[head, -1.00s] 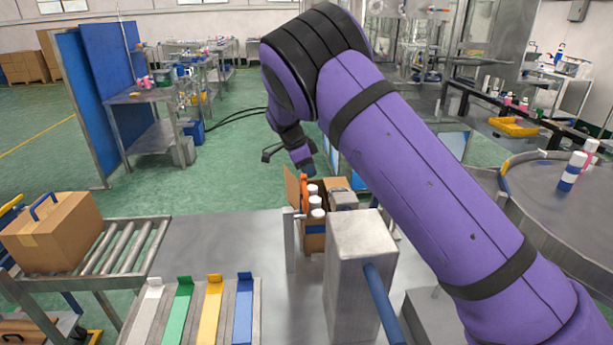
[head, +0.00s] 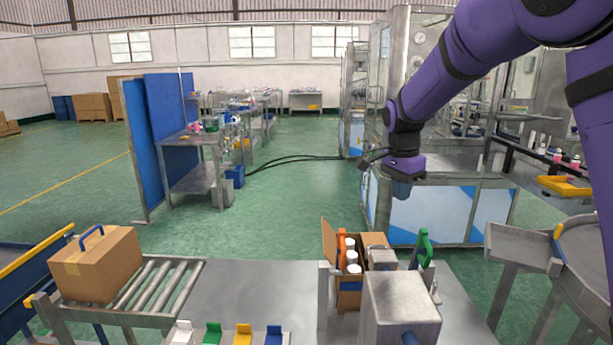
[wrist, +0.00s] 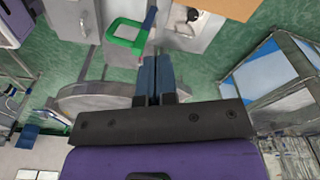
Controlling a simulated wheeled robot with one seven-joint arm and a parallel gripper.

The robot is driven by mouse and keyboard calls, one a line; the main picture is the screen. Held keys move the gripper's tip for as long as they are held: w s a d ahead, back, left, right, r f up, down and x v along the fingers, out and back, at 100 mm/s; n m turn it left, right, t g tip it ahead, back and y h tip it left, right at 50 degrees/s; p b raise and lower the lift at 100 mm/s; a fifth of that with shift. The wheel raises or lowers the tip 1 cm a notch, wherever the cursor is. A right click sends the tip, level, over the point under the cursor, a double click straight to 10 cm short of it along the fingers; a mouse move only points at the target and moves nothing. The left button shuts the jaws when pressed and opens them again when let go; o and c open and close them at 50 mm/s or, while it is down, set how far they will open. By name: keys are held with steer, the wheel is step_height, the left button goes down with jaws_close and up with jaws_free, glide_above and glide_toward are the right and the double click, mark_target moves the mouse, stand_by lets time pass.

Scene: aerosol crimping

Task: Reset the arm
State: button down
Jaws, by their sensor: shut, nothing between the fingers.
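My arm is purple with black bands and reaches in from the upper right of the head view. My gripper (head: 401,188) hangs pointing down, above and behind the right part of the steel table, clear of everything on it. In the wrist view my gripper (wrist: 157,76) shows two blue fingers side by side, closed together with nothing between them. An open cardboard box (head: 349,303) holding several white-capped cans stands on the table below it, beside a steel block (head: 400,303).
A closed carton (head: 97,265) sits on the roller conveyor (head: 150,288) at left. A round steel table (head: 588,255) is at right. The table's middle is bare.

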steer(key=s+d+r+n+t+y, duration=0.1)
steer(key=s+d+r+n, duration=0.25)
steer(key=s, duration=0.55)
steer(key=s+d+r+n+t, duration=0.1)
steer(key=s+d+r+n, duration=0.2)
steer(key=s, duration=0.6)
steer(key=s+d+r+n+t+y, duration=0.1)
steer(key=s+r+n, duration=0.3)
steer(key=s, duration=0.5)
steer(key=s+f+n+t+h, duration=0.1)
steer(key=s+n, duration=0.2)
steer(key=s, duration=0.6)
steer(key=shift+s+d+f+t, duration=0.15)
steer(key=shift+s+f+t, duration=0.05)
steer(key=shift+f+t, duration=0.2)
